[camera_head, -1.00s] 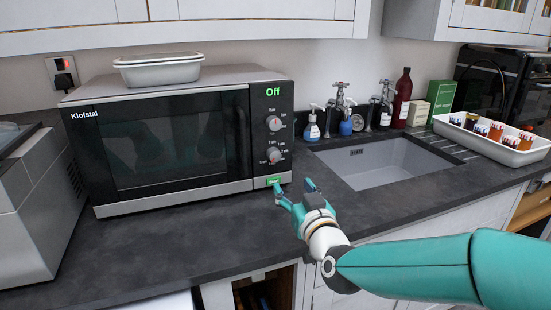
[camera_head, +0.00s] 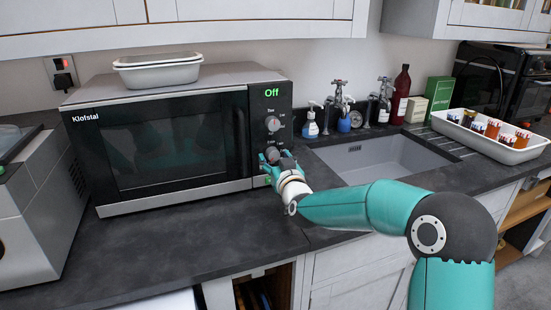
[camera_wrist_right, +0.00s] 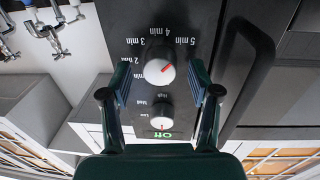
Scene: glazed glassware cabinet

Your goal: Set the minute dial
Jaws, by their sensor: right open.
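The microwave (camera_head: 170,150) stands on the counter with its door shut and a green "Off" on its display. In the right wrist view, upside down, the minute dial (camera_wrist_right: 157,73) is a pale knob with a red pointer, ringed by marks of several minutes. The pointer is turned toward the side of the 4 and 5 min marks. My right gripper (camera_head: 271,158) is at the panel's lower dial, largely hiding it in the head view. In the wrist view its open fingers (camera_wrist_right: 159,80) flank the minute dial; contact cannot be told. My left gripper is not clearly visible.
The power dial (camera_head: 272,123), marked Low, Med, High, is above the minute dial. The door handle (camera_head: 241,135) is beside the panel. A sink (camera_head: 385,160) and a white tray (camera_head: 490,146) with jars lie to the right. The counter in front of the microwave is clear.

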